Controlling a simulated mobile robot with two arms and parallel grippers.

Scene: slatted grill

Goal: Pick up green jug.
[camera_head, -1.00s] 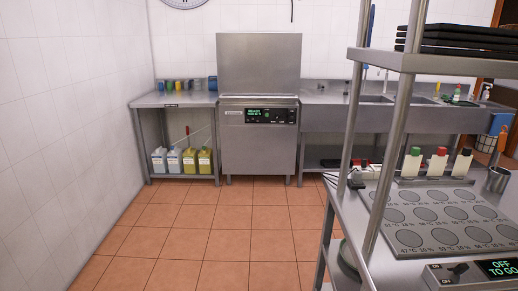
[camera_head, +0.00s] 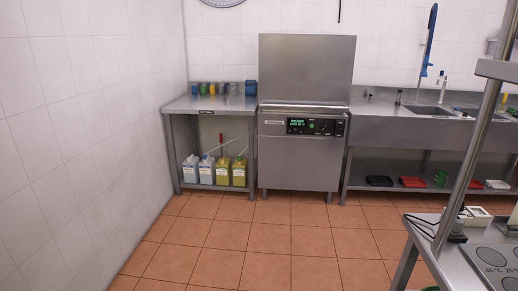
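Several small coloured cups or jugs stand in a row along the back of the steel table left of the dishwasher. One of them looks dull green (camera_head: 234,88), between the others and a larger blue jug (camera_head: 251,87) at the right end. Neither of my grippers is in view.
The steel dishwasher (camera_head: 301,130) stands between the left table (camera_head: 205,104) and the sink counter (camera_head: 420,126). Several canisters (camera_head: 222,170) sit under the left table. The grill counter (camera_head: 430,262) fills the lower right. The tiled floor (camera_head: 235,240) ahead is clear; a white wall runs along the left.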

